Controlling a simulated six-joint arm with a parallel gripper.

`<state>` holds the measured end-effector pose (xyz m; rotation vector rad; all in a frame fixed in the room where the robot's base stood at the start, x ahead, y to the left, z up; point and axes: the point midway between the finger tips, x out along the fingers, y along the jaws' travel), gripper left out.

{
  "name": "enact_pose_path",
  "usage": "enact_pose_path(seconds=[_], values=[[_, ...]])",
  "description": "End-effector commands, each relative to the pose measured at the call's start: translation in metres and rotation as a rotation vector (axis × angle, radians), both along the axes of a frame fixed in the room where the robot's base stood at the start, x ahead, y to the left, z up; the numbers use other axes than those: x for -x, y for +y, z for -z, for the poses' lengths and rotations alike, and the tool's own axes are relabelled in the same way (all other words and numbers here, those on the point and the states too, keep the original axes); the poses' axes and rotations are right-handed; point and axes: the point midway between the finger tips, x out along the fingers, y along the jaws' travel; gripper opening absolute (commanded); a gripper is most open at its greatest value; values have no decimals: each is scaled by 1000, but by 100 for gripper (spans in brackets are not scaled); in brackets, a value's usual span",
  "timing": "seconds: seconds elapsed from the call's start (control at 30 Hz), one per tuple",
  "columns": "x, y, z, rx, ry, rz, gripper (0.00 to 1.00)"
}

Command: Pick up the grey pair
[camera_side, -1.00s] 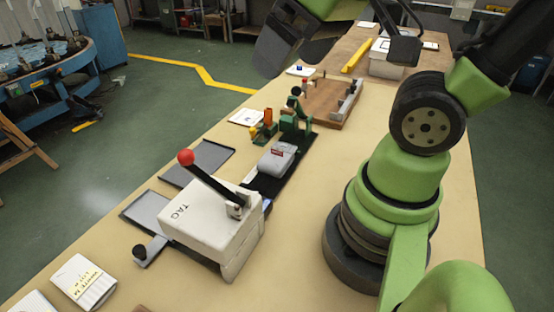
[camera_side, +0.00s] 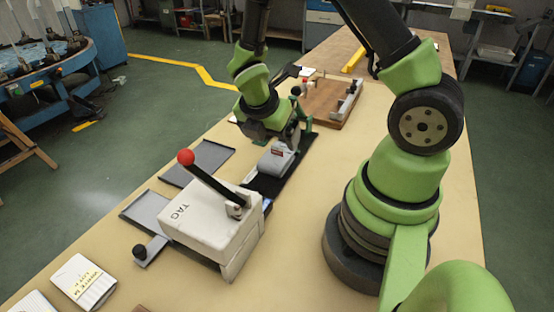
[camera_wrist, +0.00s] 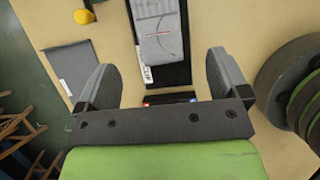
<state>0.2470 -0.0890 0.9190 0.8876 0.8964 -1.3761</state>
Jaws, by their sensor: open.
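The grey pair (camera_side: 277,159) is a folded light grey bundle with a small red-marked label. It lies flat on a narrow black mat (camera_side: 266,187) beyond the white TAG machine. In the wrist view, the pair (camera_wrist: 158,35) is at the top centre, cut off by the frame edge, on the same black mat. My gripper (camera_side: 285,138) is above and close to the pair's far end in the side view. In the wrist view, my gripper (camera_wrist: 162,75) has its two grey fingers wide apart with nothing between them. The pair lies ahead of the fingertips.
The white TAG machine (camera_side: 213,222) with its red-knobbed lever (camera_side: 205,178) stands near the mat. Two grey trays (camera_side: 196,162) lie to its left. A wooden board with fixtures (camera_side: 330,101) is farther back. The bench is clear between mat and my base.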

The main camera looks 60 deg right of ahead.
Motion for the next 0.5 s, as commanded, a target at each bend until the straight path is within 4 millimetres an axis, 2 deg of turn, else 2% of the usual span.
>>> enact_pose_path(seconds=[0.1, 0.37, 0.5], values=[[1, -7, 15, -1, 4, 4, 94], [0, -12, 30, -2, 0, 5, 94], [0, -16, 44, -3, 3, 6, 94]])
